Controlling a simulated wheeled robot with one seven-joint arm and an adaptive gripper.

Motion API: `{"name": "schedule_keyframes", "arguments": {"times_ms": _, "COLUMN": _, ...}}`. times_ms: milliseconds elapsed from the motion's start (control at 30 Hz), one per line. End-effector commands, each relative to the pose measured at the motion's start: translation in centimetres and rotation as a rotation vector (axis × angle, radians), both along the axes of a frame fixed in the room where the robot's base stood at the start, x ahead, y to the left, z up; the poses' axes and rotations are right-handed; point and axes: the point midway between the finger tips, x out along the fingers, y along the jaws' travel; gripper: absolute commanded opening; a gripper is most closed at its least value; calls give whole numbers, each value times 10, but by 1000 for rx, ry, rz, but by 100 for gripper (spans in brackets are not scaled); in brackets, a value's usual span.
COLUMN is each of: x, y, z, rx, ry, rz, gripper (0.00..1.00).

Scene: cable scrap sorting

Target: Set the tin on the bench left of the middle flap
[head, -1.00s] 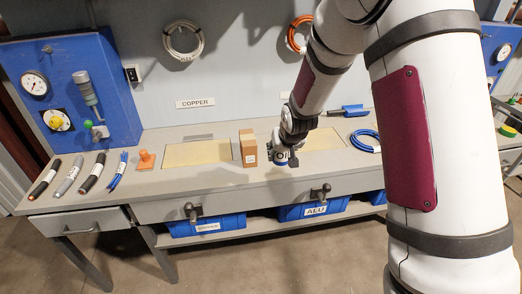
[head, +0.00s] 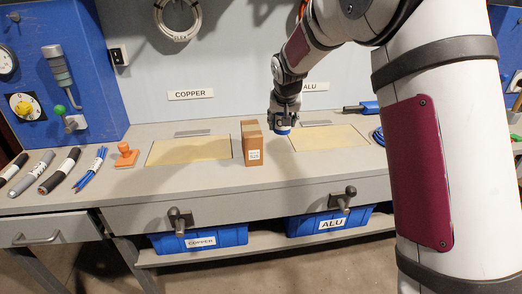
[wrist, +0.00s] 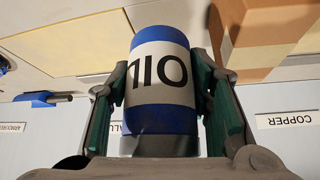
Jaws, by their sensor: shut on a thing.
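The tin (wrist: 158,80) is blue with a white band reading OIL. In the wrist view it stands between the two fingers of my gripper (wrist: 160,105), which is shut on it. In the head view my gripper (head: 283,124) holds the tin (head: 281,131) just right of and behind the cardboard box. The middle flap (head: 326,138), a tan panel under the ALU sign (head: 315,87), lies right of the tin. I cannot tell whether the tin's base touches the bench (head: 215,184).
The cardboard box (head: 252,146) stands close left of the tin. The COPPER flap (head: 190,150) lies farther left, with an orange-handled tool (head: 126,155) and cable pieces (head: 60,170) beyond. A blue-handled tool (head: 368,108) lies at the back right.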

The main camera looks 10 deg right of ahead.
Motion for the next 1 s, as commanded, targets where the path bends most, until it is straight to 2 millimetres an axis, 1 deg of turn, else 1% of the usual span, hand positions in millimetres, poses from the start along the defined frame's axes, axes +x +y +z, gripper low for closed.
{"name": "schedule_keyframes", "arguments": {"times_ms": 67, "x": 2, "y": 0, "z": -5, "rx": 0, "ry": -1, "rz": -4, "gripper": 10}}
{"name": "schedule_keyframes", "arguments": {"times_ms": 300, "x": 2, "y": 0, "z": -40, "rx": -1, "ry": 0, "rz": -3, "gripper": 10}}
{"name": "schedule_keyframes", "arguments": {"times_ms": 567, "x": 2, "y": 0, "z": -60, "rx": -1, "ry": 0, "rz": -3, "gripper": 10}}
{"name": "schedule_keyframes", "arguments": {"times_ms": 800, "x": 2, "y": 0, "z": -96, "rx": -1, "ry": 0, "rz": -3, "gripper": 10}}
{"name": "schedule_keyframes", "arguments": {"times_ms": 867, "x": 2, "y": 0, "z": -100, "rx": 0, "ry": -1, "rz": -4, "gripper": 10}}
{"name": "schedule_keyframes", "arguments": {"times_ms": 1000, "x": 2, "y": 0, "z": -99, "rx": 0, "ry": -3, "rz": -4, "gripper": 10}}
